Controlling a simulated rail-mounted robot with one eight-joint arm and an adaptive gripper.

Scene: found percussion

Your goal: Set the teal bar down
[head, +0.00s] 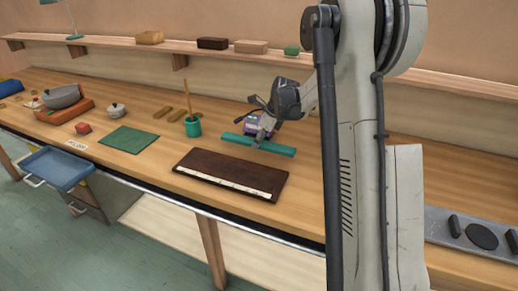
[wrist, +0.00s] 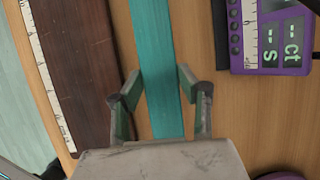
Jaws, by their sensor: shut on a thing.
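The teal bar (head: 278,149) lies crosswise behind the dark brown board in the head view. In the wrist view the teal bar (wrist: 153,40) runs from the top edge down between my fingers. My gripper (head: 259,139) is shut on the bar near its middle; in the wrist view the gripper (wrist: 158,85) has one finger on each side of it. I cannot tell whether the bar touches the bench or hangs just above it. The fingers and palm hide part of the bar.
The dark board (head: 228,168) has a ruler strip along its front edge. A purple device (wrist: 240,60) with a display stands right of the bar in the wrist view. A teal cup (head: 192,129) with a stick and a green mat (head: 128,139) lie left.

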